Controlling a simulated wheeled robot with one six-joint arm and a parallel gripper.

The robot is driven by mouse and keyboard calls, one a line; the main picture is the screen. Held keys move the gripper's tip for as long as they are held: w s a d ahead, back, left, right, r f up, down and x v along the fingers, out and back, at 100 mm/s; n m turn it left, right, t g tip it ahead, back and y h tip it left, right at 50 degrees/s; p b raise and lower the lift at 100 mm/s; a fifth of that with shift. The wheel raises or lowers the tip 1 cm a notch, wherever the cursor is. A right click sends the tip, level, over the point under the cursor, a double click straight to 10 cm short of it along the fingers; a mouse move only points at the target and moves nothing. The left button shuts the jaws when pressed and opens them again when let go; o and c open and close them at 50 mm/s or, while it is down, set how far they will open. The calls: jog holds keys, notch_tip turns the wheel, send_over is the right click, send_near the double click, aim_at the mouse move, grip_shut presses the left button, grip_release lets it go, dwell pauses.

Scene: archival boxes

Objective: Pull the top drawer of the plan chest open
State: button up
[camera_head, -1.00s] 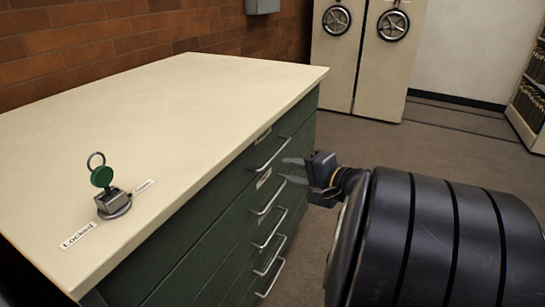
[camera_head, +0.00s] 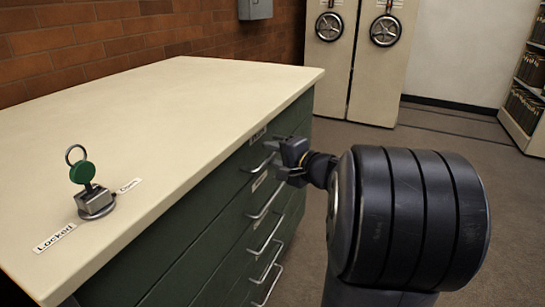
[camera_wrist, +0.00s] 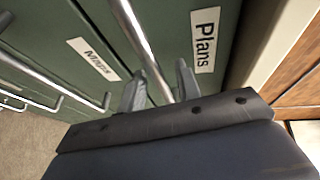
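The green plan chest with a cream top (camera_head: 190,110) fills the left of the head view. Its top drawer's metal handle (camera_head: 262,160) is at my gripper (camera_head: 274,150); the wrist view shows this bar handle (camera_wrist: 145,40) passing between my two fingers, beside the "Plans" label (camera_wrist: 205,40). The fingers are apart, with gaps beside the bar. The top drawer (camera_head: 205,190) looks flush with the chest front. A key with a green tag (camera_head: 82,172) stands in a lock block (camera_head: 95,202) on the chest top, between "Locked" and "Open" labels; I cannot tell which it points to.
Lower drawers with similar handles (camera_head: 265,200) lie below, one labelled "Maps" (camera_wrist: 92,58). A brick wall (camera_head: 60,50) stands behind the chest. Cabinets with handwheels (camera_head: 386,30) and shelves (camera_head: 525,105) stand at the back. The floor (camera_head: 420,150) right of the chest is clear.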

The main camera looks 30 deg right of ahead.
jog(key=shift+w, duration=0.2)
grip_shut()
dwell(0.3)
